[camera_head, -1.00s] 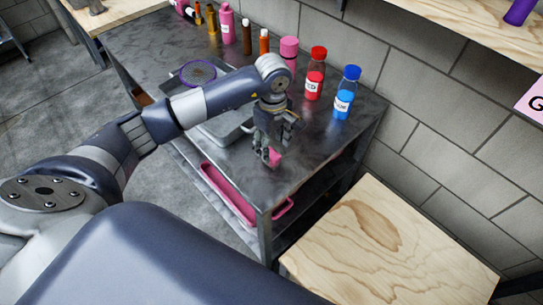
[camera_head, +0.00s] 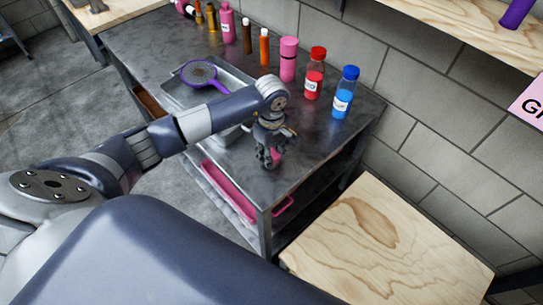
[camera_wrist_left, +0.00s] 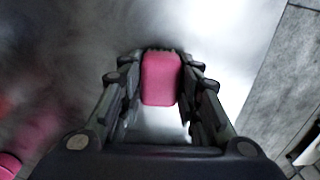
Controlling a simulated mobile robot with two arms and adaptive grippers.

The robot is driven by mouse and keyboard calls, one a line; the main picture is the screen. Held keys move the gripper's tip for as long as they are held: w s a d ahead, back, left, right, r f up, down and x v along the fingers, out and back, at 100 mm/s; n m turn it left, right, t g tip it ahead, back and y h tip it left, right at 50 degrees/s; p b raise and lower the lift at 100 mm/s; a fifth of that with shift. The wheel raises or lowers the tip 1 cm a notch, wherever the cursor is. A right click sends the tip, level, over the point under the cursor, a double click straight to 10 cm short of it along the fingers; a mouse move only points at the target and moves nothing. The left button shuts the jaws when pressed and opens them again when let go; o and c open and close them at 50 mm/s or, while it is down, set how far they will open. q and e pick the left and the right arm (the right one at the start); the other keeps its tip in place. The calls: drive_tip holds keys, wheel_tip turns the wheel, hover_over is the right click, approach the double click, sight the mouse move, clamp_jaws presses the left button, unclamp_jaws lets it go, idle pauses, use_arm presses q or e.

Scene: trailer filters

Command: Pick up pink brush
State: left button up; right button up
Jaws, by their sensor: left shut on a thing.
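The pink brush shows in the left wrist view as a pink block (camera_wrist_left: 161,79) with a dark edge at its far end. It sits between the two fingers of my left gripper (camera_wrist_left: 160,95), which is shut on it. In the head view my left gripper (camera_head: 268,160) is low over the front part of the dark metal table (camera_head: 310,155), and only a small bit of pink (camera_head: 277,157) shows at the fingers. The rest of the brush is hidden by the gripper. Whether it touches the table cannot be told. My right gripper is not in view.
A purple brush (camera_head: 200,74) lies on a metal tray (camera_head: 236,77). Red (camera_head: 315,75) and blue (camera_head: 345,93) bottles and a pink bottle (camera_head: 288,60) stand along the wall. A pink tray (camera_head: 229,190) is on the lower shelf. A wooden table (camera_head: 385,245) stands at right.

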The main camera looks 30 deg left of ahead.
sight(272, 152)
use_arm(q)
drive_tip(key=shift+r+b, duration=0.3)
drive_tip(key=shift+r, duration=0.1)
wheel_tip(272, 152, up, 2)
drive_tip(key=shift+w+r+b, duration=0.15)
drive_tip(key=shift+r+b, duration=0.1)
drive_tip(key=shift+b, duration=0.45)
drive_tip(key=s+d+r+b, duration=0.1)
drive_tip(key=s+d+b, duration=0.1)
drive_tip(key=s, duration=0.5)
drive_tip(key=s+d+b, duration=0.1)
drive_tip(key=s+d, duration=0.3)
drive_tip(key=s, duration=0.4)
drive_tip(key=shift+r+b, duration=0.35)
drive_tip(key=o, duration=0.3)
drive_tip(key=shift+c, duration=1.1)
